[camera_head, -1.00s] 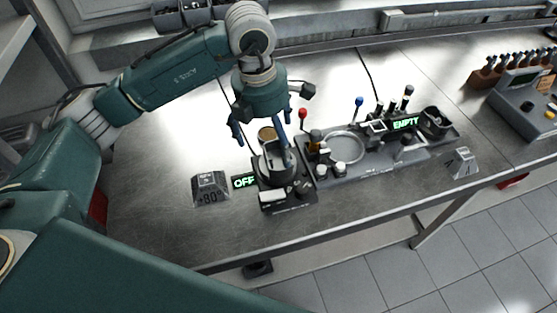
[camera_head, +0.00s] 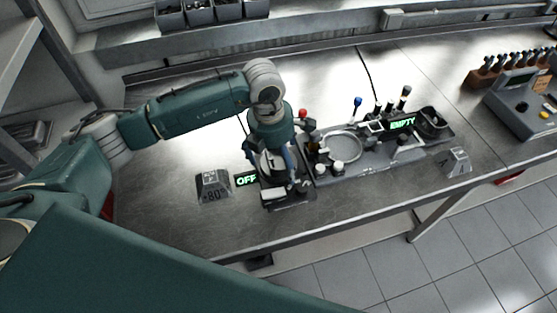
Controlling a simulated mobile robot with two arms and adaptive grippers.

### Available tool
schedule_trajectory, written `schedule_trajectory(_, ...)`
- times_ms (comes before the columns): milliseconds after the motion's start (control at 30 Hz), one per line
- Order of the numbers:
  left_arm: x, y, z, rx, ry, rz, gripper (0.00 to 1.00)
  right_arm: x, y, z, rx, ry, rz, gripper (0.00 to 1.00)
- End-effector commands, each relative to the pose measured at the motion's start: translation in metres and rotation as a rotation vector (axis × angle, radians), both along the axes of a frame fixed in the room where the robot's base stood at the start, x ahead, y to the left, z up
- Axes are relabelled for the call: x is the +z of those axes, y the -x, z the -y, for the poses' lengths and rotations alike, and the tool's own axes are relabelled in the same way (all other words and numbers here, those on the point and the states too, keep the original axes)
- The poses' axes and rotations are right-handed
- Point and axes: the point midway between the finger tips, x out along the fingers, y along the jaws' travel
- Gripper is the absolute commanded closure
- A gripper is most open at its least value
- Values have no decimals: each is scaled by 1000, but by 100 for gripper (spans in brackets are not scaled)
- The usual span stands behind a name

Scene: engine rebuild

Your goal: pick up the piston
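My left gripper (camera_head: 270,153) points down over a small dark stand (camera_head: 290,195) beside the green OFF display (camera_head: 246,180). Its blue fingers are spread apart, one on each side of a pale grey round part (camera_head: 271,163) at the top of the stand. This part may be the piston, but the gripper and wrist cover much of it and I cannot tell for sure. I see no clear grip on it. My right gripper is not in view.
A grey tool tray (camera_head: 343,171) with a round dish, colored knobs and an EMPTY display (camera_head: 402,123) stands close on the right. A block marked 80° (camera_head: 213,187) sits left of the stand. Bare steel bench (camera_head: 165,200) lies further left.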

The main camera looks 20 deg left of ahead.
Motion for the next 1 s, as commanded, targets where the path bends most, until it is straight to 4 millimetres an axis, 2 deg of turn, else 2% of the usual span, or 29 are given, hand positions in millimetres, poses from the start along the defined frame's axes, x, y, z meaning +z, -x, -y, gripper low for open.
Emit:
schedule_trajectory(33,0,0,0,0,0,0,14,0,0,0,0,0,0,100)
schedule_trajectory(300,2,-1,1,0,2,2,68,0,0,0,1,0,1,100)
schedule_trajectory(333,2,-1,1,0,2,2,72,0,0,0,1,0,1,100)
schedule_trajectory(567,3,-1,1,0,1,3,72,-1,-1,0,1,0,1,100)
schedule_trajectory(767,16,-2,1,0,3,6,72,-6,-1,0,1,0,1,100)
schedule_trajectory(867,31,-2,1,-1,2,8,72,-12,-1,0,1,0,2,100)
schedule_trajectory(1000,65,-3,1,-1,4,11,72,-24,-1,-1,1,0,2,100)
